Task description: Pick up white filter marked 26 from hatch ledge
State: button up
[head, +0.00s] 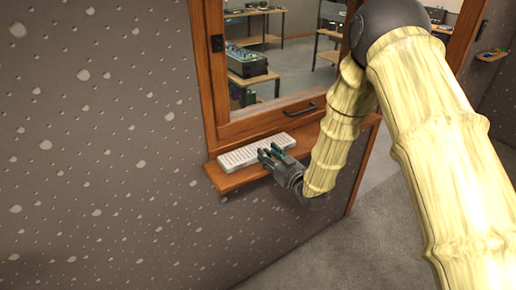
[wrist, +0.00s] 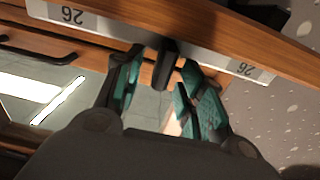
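The white filter (head: 251,153) lies on the wooden hatch ledge (head: 232,180), a long slatted block. A dark tab (wrist: 165,66) sticks out from the middle of that side. My gripper (head: 268,155) is at the filter's near edge in the head view. In the wrist view, my gripper (wrist: 163,65) is open, its teal-padded fingers on either side of the tab. A small gap shows beside the tab; contact is unclear.
A closed wooden-framed window (head: 262,125) with a dark handle (head: 300,109) stands just behind the ledge. The speckled wall (head: 110,150) runs left. Through the glass are benches with equipment (head: 247,62). Grey floor (head: 320,250) is clear in front.

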jog(key=shift+w+a, duration=0.1)
jog(key=shift+w, duration=0.05)
jog(key=shift+c, duration=0.4)
grip_shut()
jog(key=shift+r, duration=0.1)
